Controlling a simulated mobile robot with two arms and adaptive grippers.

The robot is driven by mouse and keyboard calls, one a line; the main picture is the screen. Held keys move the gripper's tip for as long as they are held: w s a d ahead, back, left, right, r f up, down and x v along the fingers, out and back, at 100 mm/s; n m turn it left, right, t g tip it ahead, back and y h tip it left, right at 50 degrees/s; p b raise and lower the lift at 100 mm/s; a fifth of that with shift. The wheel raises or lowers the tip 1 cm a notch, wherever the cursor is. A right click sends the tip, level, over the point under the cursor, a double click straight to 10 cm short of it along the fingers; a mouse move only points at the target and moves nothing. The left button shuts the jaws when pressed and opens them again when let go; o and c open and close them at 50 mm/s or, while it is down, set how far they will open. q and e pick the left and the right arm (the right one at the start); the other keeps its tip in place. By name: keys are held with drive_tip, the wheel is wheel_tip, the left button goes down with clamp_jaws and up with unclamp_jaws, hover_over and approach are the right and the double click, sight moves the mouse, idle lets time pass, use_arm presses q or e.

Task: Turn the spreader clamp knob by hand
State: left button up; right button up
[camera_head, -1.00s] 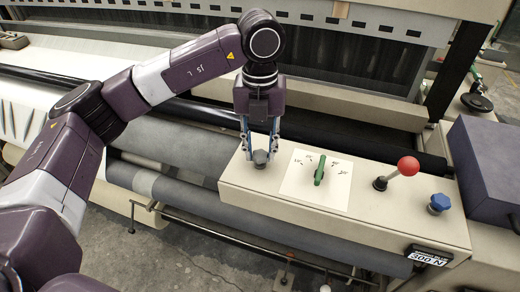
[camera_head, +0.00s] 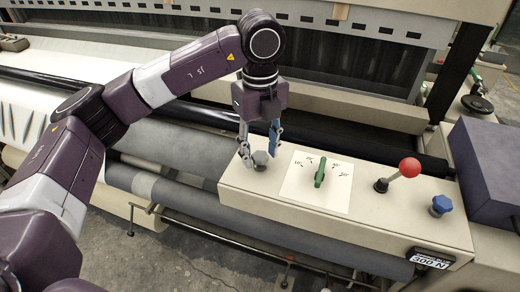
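A small dark grey knob (camera_head: 261,160) stands on the left end of the beige control box (camera_head: 235,190). I take it for the spreader clamp knob, though no label on it is readable. My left gripper (camera_head: 260,157) points straight down over it. Its two fingers are apart, one on each side of the knob, with what looks like a small gap on both sides. Whether either fingertip touches the knob is hard to tell. My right gripper does not show.
Right of the knob, the box carries a green pointer switch (camera_head: 320,174) on a white dial plate (camera_head: 298,185), a red-ball lever (camera_head: 408,168) and a blue knob (camera_head: 441,204). A dark box (camera_head: 492,165) stands at the right. Cloth rolls run below and behind.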

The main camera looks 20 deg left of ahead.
use_arm(q)
drive_tip(key=shift+r+p, duration=0.65)
drive_tip(key=shift+r, duration=0.4)
drive_tip(key=shift+f, duration=0.1)
